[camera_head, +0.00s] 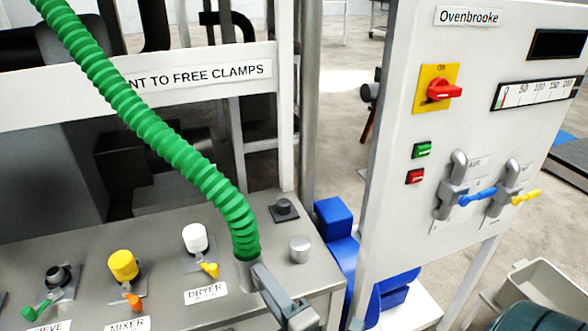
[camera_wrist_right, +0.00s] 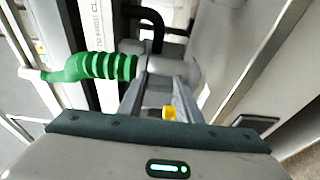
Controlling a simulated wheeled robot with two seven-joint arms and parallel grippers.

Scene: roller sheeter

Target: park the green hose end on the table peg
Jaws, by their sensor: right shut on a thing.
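The green ribbed hose (camera_head: 150,130) comes down from the upper left to a grey end cuff (camera_head: 247,271) over the right part of the grey table (camera_head: 80,230). My right gripper (camera_head: 262,276) is shut on this cuff. In the right wrist view the green hose (camera_wrist_right: 100,67) runs left from the grey cuff (camera_wrist_right: 172,70) between my fingers. A short grey cylinder (camera_head: 300,249) stands right of the cuff, and a dark stub on a square plate (camera_head: 284,209) stands behind it. I cannot tell which is the peg. My left gripper is out of view.
Black (camera_head: 57,276), yellow (camera_head: 123,265) and white (camera_head: 195,238) capped ports with small levers line the table, left of the cuff. A white panel (camera_head: 400,180) with a red switch and two valves stands at right. Blue machinery (camera_head: 335,222) fills the gap beside the table.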

